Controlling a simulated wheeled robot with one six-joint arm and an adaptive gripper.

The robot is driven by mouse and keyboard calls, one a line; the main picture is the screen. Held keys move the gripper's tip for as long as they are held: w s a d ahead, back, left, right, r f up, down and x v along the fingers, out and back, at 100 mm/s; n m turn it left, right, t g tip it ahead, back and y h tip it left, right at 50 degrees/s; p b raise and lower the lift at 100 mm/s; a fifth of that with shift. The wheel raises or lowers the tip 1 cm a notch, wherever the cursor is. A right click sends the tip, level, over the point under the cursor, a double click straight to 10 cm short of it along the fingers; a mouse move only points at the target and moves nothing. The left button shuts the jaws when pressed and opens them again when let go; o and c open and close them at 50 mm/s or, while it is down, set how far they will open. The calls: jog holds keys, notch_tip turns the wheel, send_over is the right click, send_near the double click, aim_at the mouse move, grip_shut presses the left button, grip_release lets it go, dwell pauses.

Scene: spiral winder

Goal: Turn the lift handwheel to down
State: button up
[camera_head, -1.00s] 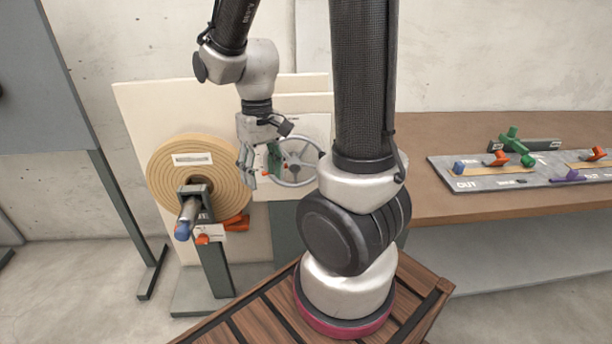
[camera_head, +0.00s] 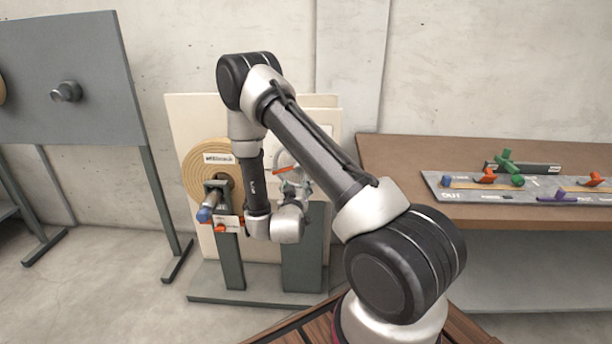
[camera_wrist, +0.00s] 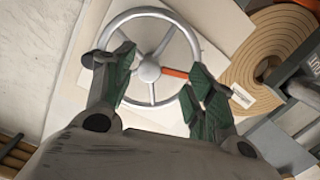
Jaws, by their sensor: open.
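The lift handwheel is a grey spoked wheel (camera_wrist: 149,71) with a round hub, in front of a pale panel in the wrist view. An orange pointer or strip (camera_wrist: 176,73) shows beside its hub. In the head view the handwheel (camera_head: 277,160) is mostly hidden behind my arm. My gripper (camera_wrist: 155,85) is open, its two green-padded fingers apart, one toward each side of the wheel in the picture. In the head view my gripper (camera_head: 297,188) is small and partly hidden in front of the panel. I cannot tell whether the fingers touch the rim.
A tan spiral roll (camera_head: 203,172) with a blue-tipped shaft (camera_head: 205,213) stands left of the handwheel. A grey board (camera_head: 70,85) on legs is at far left. A brown table (camera_head: 400,160) with a lever panel (camera_head: 470,195) is at right.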

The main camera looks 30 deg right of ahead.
jog(key=w+d+r+t, duration=0.1)
jog(key=w+d+r, duration=0.1)
jog(key=w+d, duration=0.2)
jog(key=w, duration=0.3)
jog(key=shift+d+r+h, duration=0.2)
jog(key=shift+r+h, duration=0.1)
jog(key=shift+s, duration=0.1)
jog(key=shift+c, duration=0.2)
grip_shut()
